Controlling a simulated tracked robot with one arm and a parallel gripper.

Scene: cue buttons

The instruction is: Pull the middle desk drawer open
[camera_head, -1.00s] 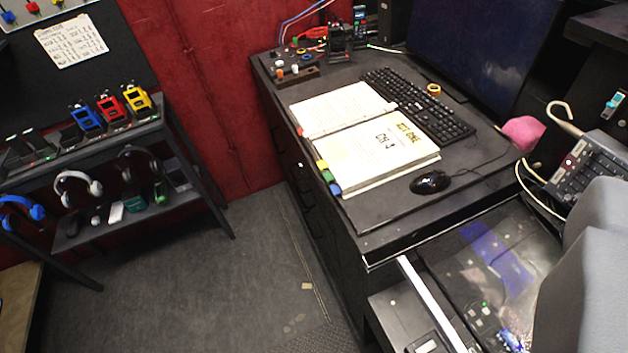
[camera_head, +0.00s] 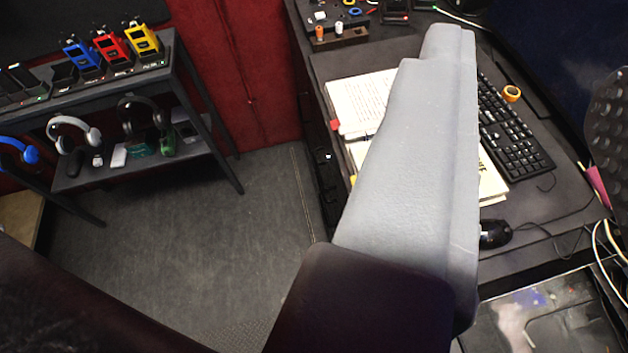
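The black desk (camera_head: 548,232) fills the right side. Its left side (camera_head: 325,170) is dark, with faint panel lines and a small light spot; I cannot make out separate drawer fronts or handles. At the lower right, a shallow drawer-like compartment (camera_head: 565,292) stands open with small items inside; I cannot tell which drawer it is. My gripper (camera_head: 535,72) is above the desk: a large grey finger crosses the view, and a dark dotted pad at the right edge looks like the other finger. The gap between them is empty. The grey finger hides part of the book and desk front.
A dark shelf (camera_head: 205,148) with headsets and coloured devices stands left. The floor (camera_head: 220,240) between is clear.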

